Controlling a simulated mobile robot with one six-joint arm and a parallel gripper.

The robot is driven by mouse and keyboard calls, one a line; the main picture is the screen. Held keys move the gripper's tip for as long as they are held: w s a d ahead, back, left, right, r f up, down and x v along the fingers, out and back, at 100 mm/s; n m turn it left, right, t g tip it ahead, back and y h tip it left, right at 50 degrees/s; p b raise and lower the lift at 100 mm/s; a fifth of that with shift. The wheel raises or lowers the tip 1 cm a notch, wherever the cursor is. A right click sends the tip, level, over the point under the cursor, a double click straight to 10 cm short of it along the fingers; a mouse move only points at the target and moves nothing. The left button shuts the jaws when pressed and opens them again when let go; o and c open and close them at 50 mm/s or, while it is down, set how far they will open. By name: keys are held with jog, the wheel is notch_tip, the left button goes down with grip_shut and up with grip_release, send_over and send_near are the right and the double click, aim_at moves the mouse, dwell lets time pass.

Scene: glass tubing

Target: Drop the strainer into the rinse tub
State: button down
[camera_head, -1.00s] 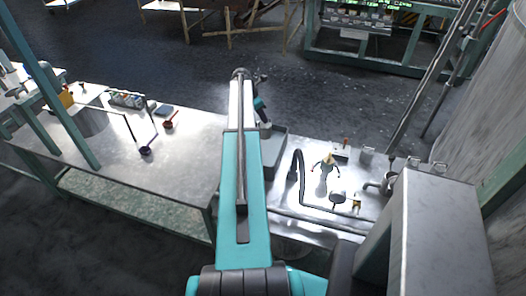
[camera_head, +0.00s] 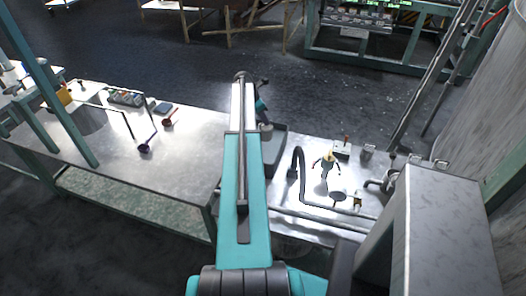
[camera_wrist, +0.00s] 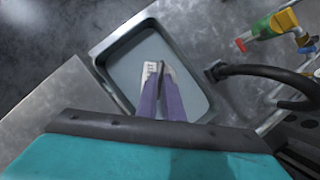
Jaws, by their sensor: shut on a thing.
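The rinse tub is a grey rectangular basin (camera_wrist: 190,82) with a pale rim, straight below my gripper in the wrist view. In the head view the tub (camera_head: 273,148) shows partly behind my arm, at the junction of the two benches. My gripper (camera_wrist: 161,76) has its two purple fingers close together, pointing down over the tub's interior. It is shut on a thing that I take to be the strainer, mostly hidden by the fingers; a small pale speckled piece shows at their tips. I cannot tell its height above the tub floor. The head view hides my fingertips behind the arm.
A black curved hose (camera_wrist: 262,70) stands close to the tub's right side. On the left bench (camera_head: 190,160) lie a dark ladle (camera_head: 144,148) and a red-handled one (camera_head: 169,120). That bench's near part is clear.

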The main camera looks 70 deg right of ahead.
jog(key=shift+f+b, duration=0.65)
jog(key=shift+f, duration=0.85)
jog(key=c, duration=1.8)
grip_release()
jog(key=shift+r, duration=0.1)
jog(key=b+v, duration=0.3)
jog(key=v, duration=1)
jog(key=shift+w+a+r, duration=0.1)
jog(key=shift+r, duration=0.2)
